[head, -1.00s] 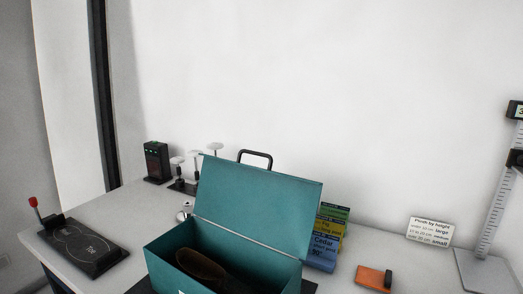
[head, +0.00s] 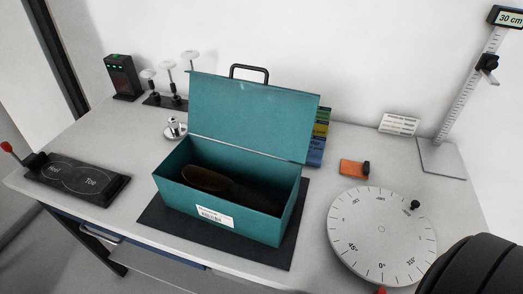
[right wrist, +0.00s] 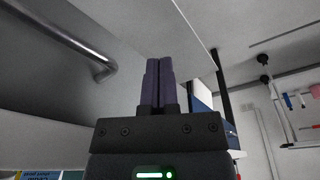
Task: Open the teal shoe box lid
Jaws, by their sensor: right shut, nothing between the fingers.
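The teal shoe box (head: 225,214) stands on a dark mat on the table in the head view. Its lid (head: 250,115) is raised and leans back, with a black handle at its top edge. A brown shoe (head: 225,185) lies inside the box. My right gripper (right wrist: 158,62) shows in the right wrist view with its two fingers together and nothing between them. It is away from the box, which does not show in that view. A dark part of my own right arm shows at the bottom right of the head view. My left gripper is not in view.
A white round turntable (head: 382,240) is right of the box. An orange block (head: 353,168) and a height gauge (head: 442,158) stand behind it. A black heel-toe plate (head: 75,180) with a red-knobbed lever is at left. A metal knob (head: 175,129) sits behind the box.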

